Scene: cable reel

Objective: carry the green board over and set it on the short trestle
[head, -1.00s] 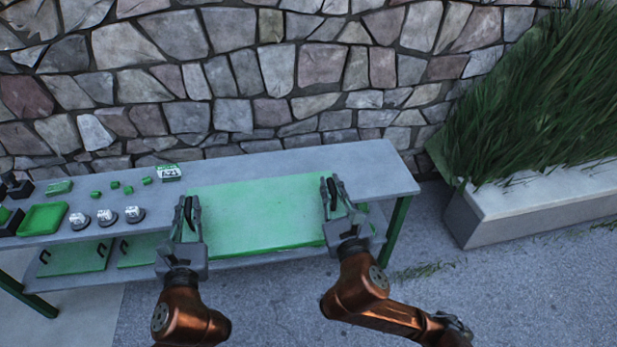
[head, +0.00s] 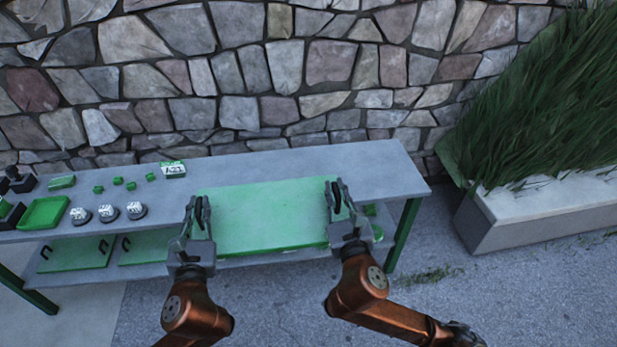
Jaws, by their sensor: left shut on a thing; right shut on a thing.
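The green board (head: 268,216) is a flat rectangle held level between my two grippers, in front of the grey bench. It covers part of the bench top and its front edge; I cannot tell whether it touches the bench. My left gripper (head: 197,212) is shut on the board's left edge. My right gripper (head: 338,197) is shut on its right edge. I see no short trestle in this view.
The grey bench (head: 375,170) has a lower shelf and green legs. On its left stand a green tray (head: 44,213), several round gauges (head: 107,213), small green blocks (head: 118,181) and a labelled box (head: 173,168). A stone wall is behind; a planter (head: 540,213) stands right.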

